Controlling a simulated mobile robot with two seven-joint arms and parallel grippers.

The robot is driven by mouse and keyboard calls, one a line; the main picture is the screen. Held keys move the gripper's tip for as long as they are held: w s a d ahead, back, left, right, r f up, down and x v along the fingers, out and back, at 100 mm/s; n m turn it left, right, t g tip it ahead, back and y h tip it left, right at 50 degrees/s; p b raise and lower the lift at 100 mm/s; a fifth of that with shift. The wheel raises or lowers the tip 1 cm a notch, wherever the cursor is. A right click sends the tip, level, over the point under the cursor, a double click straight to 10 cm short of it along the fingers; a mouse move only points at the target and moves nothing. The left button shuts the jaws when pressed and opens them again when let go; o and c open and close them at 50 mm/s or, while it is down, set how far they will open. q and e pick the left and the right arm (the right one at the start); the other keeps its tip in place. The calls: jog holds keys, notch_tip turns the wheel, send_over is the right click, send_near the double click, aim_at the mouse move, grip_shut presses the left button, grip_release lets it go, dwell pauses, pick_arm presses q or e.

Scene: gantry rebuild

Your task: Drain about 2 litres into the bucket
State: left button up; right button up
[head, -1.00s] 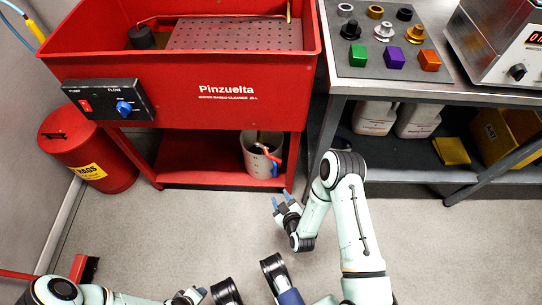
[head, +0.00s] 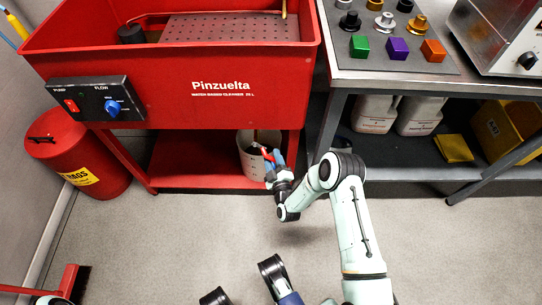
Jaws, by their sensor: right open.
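The pale grey bucket (head: 248,165) stands on the red lower shelf under the red parts washer (head: 180,97), at the shelf's right end. A small red part (head: 266,154) shows at the bucket's upper right, by the gripper; its shape is mostly hidden. My right gripper (head: 274,161) is at the bucket's right side with its blue fingers open around or beside that part; I cannot tell if they touch it. The gripper hides the bucket's right edge, and the liquid level inside cannot be seen. My left gripper is out of view.
A pump and flow panel (head: 94,101) is on the washer's front. A red rags bin (head: 75,150) stands left. A grey bench (head: 400,85) with parts and a digital device is on the right, jugs (head: 418,115) below.

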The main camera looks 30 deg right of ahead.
jog(key=shift+x, duration=1.1)
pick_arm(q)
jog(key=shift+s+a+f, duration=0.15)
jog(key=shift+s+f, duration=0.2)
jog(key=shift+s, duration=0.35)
